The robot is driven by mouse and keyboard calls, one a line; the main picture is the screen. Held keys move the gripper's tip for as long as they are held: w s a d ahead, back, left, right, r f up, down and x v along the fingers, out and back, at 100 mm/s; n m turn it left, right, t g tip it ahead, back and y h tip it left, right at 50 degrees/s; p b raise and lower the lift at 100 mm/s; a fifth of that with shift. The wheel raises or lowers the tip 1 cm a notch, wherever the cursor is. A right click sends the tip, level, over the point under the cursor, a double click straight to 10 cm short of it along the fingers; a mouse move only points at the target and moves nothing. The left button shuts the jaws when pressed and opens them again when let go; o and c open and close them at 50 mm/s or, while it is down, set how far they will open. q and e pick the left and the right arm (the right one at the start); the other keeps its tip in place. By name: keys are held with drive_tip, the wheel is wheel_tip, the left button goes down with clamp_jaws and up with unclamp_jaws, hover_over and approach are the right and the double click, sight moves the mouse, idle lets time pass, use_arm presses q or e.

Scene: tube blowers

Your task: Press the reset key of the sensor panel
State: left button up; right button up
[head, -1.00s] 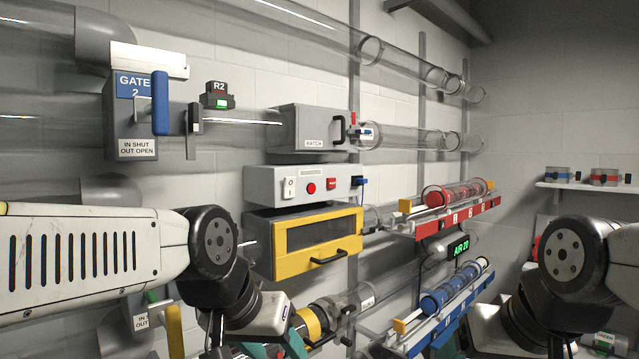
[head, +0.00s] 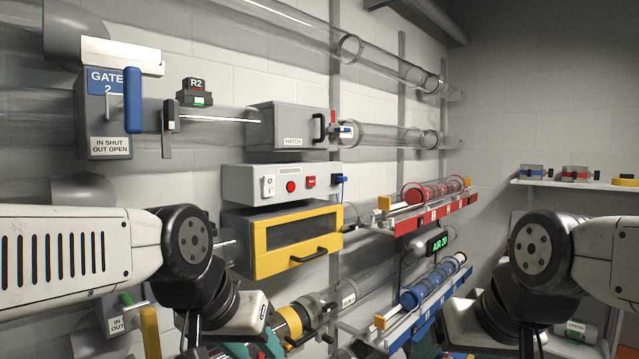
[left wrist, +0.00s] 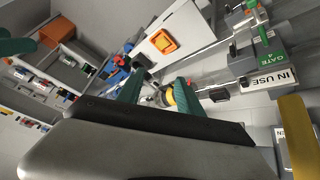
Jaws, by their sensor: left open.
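A light grey wall box (head: 255,183) carries a white rocker switch (head: 268,186), a round red button (head: 291,187) and a small red key (head: 310,182); I cannot read which is the reset key. A blue plug sits at its right end. My left gripper (left wrist: 158,80) has its two teal fingers spread, with nothing between them that I can see held. In the head view it shows at the bottom, below the yellow-framed drawer and well below the box, not touching it. My right gripper shows at most as a teal bit (head: 424,345) at the bottom edge; its jaws are hidden.
The yellow-framed drawer (head: 260,253) juts out under the box, and the grey hatch box (head: 265,128) is above it. Red (head: 440,214) and blue (head: 410,318) tube racks project to the right.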

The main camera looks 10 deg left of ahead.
use_arm(q)
clamp_jaws()
idle(1.4)
